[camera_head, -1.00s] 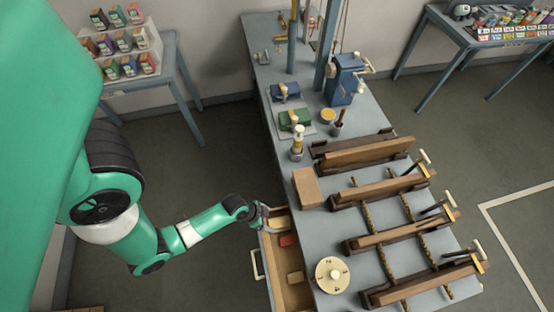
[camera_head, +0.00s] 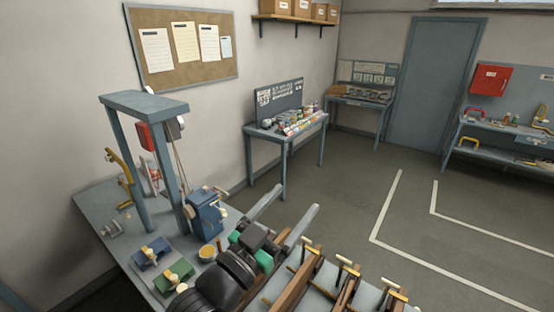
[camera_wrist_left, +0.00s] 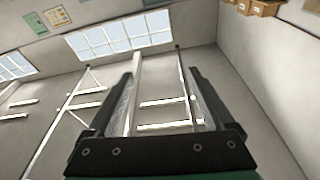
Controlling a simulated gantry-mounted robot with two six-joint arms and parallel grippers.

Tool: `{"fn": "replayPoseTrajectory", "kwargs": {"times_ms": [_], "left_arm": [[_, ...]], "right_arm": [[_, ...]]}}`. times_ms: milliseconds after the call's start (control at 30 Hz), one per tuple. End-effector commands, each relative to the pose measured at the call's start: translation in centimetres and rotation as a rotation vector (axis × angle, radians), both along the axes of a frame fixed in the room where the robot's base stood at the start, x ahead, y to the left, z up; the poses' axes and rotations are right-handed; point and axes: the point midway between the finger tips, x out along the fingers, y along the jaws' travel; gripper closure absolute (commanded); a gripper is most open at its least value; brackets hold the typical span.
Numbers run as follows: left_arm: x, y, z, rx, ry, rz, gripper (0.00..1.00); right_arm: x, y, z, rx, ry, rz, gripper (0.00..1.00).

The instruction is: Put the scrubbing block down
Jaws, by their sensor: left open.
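My left gripper (camera_head: 297,198) is open above the workbench (camera_head: 105,210), its two grey fingers pointing away from the camera. Its open jaws also show in the left wrist view (camera_wrist_left: 162,78), with nothing between them and a wall with windows beyond. I cannot make out the scrubbing block in either current view. The bench's open drawer is out of view now. My right gripper is not in view.
A blue machine (camera_head: 207,214), a blue fixture (camera_head: 151,253), a green fixture (camera_head: 174,276) and a yellow-topped tin (camera_head: 207,252) stand left of my arm. Wooden clamp bars (camera_head: 292,285) lie to its right. A frame (camera_head: 140,104) rises at the bench's back.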

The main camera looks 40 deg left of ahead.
Motion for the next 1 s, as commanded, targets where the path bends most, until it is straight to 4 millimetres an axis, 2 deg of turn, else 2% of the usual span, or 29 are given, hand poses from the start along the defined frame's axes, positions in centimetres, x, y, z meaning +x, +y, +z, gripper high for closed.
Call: {"fn": "replayPoseTrajectory", "kwargs": {"times_ms": [33,100,200,300,400,667,767,900,1000], "left_arm": [[-1.2,-1.9,5.7,-0.008,-0.130,-0.035,0.13],[-3.7,-4.0,12.3,-0.031,-0.290,-0.083,0.13],[-7.7,-6.0,19.0,-0.065,-0.469,-0.138,0.13],[-10.5,-7.1,22.5,-0.091,-0.576,-0.176,0.13],[-11.6,-7.4,23.8,-0.101,-0.614,-0.190,0.13],[-11.6,-7.4,24.0,-0.102,-0.614,-0.189,0.13],[-11.6,-7.3,26.0,-0.101,-0.613,-0.188,0.13],[-11.5,-7.3,30.1,-0.101,-0.612,-0.188,0.13],[-11.5,-7.3,31.1,-0.100,-0.613,-0.187,0.13]], "right_arm": [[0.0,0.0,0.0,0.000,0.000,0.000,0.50],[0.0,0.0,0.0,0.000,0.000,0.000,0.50],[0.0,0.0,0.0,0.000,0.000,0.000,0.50],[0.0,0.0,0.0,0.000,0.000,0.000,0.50],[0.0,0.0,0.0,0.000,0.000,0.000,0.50],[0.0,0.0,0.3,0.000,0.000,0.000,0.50],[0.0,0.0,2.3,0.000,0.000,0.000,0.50],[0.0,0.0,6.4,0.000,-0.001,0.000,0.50],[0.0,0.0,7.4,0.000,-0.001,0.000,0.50]]}}
